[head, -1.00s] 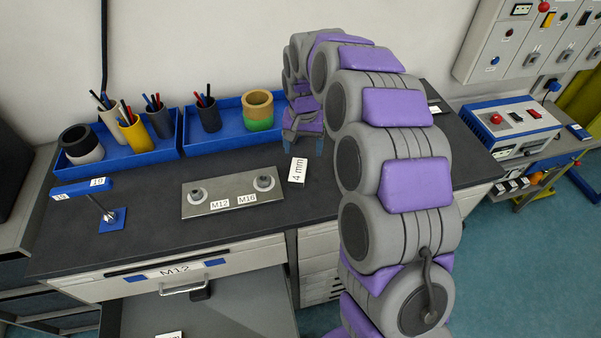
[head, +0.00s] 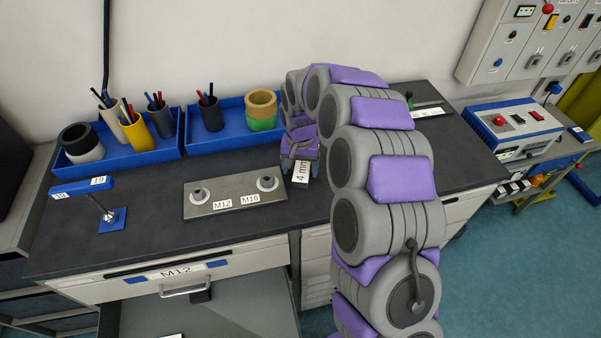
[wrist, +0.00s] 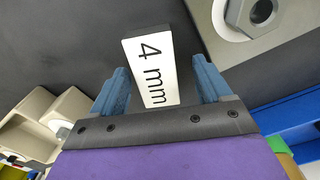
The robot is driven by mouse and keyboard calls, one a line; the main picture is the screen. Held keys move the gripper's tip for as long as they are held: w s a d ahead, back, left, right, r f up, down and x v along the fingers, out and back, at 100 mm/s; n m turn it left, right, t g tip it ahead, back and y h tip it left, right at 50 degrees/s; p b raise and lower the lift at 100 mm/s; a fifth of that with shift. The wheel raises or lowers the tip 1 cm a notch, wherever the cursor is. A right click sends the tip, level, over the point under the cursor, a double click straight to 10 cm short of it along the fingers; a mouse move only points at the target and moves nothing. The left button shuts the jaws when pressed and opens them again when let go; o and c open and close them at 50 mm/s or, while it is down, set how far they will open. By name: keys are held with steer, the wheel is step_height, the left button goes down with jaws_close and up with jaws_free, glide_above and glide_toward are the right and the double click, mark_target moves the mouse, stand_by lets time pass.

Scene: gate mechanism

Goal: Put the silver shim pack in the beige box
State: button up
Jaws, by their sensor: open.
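The shim pack (wrist: 148,66) is a flat piece with a white "4 mm" face; I see no silver surface on it. It lies on the dark bench top, and its label also shows in the head view (head: 300,172). My gripper (wrist: 160,85) is open, with its blue fingers on either side of the piece's near end and gaps on both sides. In the head view my gripper (head: 301,160) is at the piece's far end. Beige containers (wrist: 68,108) stand at the left in the wrist view; my arm hides them in the head view.
A metal plate (head: 235,190) marked M12 and M16 with round fittings lies left of the piece. Blue trays (head: 125,150) with pen cups and rings line the back. A blue-topped stand (head: 85,186) is at the left. An open drawer (head: 200,312) juts out in front.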

steer(key=shift+a, duration=0.15)
steer(key=shift+c, duration=1.1)
steer(key=shift+d, duration=0.55)
steer(key=c, duration=0.6)
steer(key=shift+a, duration=0.3)
jaws_close()
